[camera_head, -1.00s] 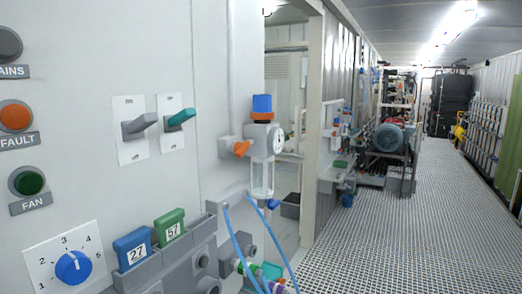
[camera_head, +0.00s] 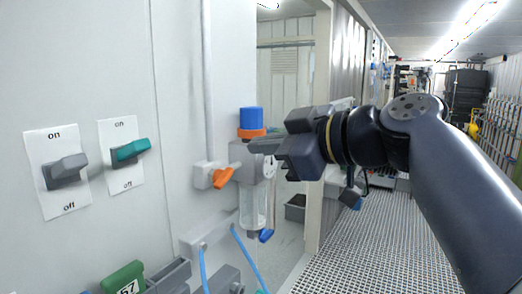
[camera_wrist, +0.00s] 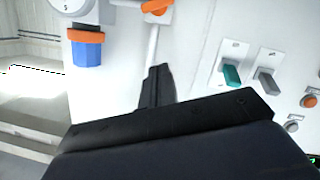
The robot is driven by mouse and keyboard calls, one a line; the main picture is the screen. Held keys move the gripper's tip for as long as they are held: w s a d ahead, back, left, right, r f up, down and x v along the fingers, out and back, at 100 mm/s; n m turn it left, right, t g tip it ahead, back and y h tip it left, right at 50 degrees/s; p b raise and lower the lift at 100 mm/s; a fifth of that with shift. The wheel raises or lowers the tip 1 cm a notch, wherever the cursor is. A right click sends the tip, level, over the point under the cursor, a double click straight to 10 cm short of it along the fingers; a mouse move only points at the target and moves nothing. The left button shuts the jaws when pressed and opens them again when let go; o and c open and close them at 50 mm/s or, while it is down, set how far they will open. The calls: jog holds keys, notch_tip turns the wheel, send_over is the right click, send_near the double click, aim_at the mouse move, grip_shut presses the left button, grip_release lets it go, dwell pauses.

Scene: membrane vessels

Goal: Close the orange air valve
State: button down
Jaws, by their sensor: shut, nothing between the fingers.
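The orange air valve (camera_head: 223,178) is a small lever handle on a grey block on the white wall panel, left of the filter regulator. Its handle slants, lower left to upper right. In the wrist view the orange handle (camera_wrist: 157,7) shows at the top edge, partly cut off. My gripper (camera_head: 252,147) reaches in from the right, its fingers shut and empty. In the head view its tips overlap the regulator, a little above and right of the valve; contact cannot be told. In the wrist view the gripper (camera_wrist: 158,72) points toward the pipe below the handle.
The regulator has a blue knob (camera_head: 251,118), orange ring, gauge (camera_head: 269,166) and clear bowl (camera_head: 252,208). A grey switch (camera_head: 66,171) and a teal switch (camera_head: 131,150) are on the panel. Blue hoses (camera_head: 248,258) hang below. The grated aisle (camera_head: 360,250) is free at right.

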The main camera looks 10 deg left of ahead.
jog(key=p, duration=0.3)
send_over(222, 177)
jog(key=s+d, duration=0.2)
jog(key=f, duration=0.2)
jog(key=shift+w+d+f, duration=0.1)
jog(key=shift+w+f, duration=0.2)
jog(key=shift+f, duration=0.3)
jog(key=shift+w+a+f, duration=0.1)
jog(key=shift+w+f, duration=0.2)
jog(key=shift+f, duration=0.35)
jog(key=shift+w+d+f, duration=0.1)
jog(key=shift+w+f, duration=0.2)
jog(key=shift+f, duration=0.3)
